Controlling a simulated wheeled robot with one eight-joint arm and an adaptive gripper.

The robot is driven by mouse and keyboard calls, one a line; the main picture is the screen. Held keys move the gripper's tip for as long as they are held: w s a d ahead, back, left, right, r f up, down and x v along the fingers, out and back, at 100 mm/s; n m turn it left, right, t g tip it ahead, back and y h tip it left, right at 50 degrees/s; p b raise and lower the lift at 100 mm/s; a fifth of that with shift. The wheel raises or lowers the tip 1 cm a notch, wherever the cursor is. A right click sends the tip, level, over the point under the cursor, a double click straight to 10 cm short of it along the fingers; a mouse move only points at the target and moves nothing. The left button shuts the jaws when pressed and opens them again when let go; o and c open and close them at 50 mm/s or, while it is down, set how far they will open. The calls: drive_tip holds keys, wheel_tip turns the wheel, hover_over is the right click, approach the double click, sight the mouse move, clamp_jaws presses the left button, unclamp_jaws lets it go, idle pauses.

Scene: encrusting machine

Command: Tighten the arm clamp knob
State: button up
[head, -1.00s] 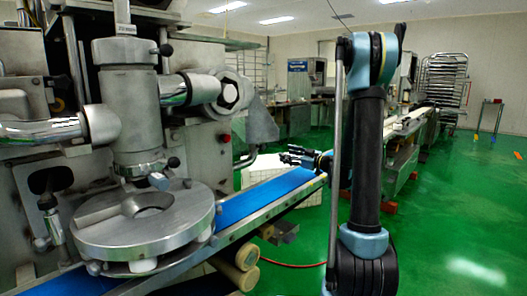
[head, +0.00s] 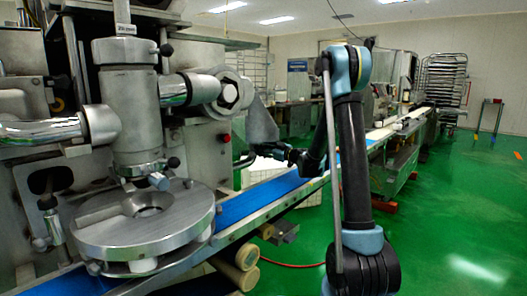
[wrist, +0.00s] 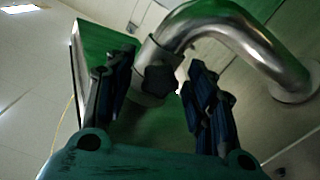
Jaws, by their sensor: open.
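In the wrist view, a dark lobed knob (wrist: 158,80) sits on a metal collar at the end of a bent steel pipe (wrist: 235,25). My gripper (wrist: 160,62) is open, one finger to the left of the knob and one to the right. The knob shows in the gap between them, and I cannot tell its exact distance from the fingertips. No finger visibly touches it. In the head view my gripper (head: 258,149) reaches left above the blue conveyor belt (head: 262,195), beside the machine's side. The knob is too small or hidden to make out there.
The encrusting machine (head: 130,100) fills the left, with a round metal table (head: 120,232) low at its front. A grey angled guard (head: 262,125) stands close behind my gripper. Open green floor (head: 460,220) lies to the right.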

drive_tip(key=shift+w+a, duration=0.2)
drive_tip(key=shift+a, duration=0.1)
drive_tip(key=shift+c, duration=0.5)
drive_tip(key=c, duration=1)
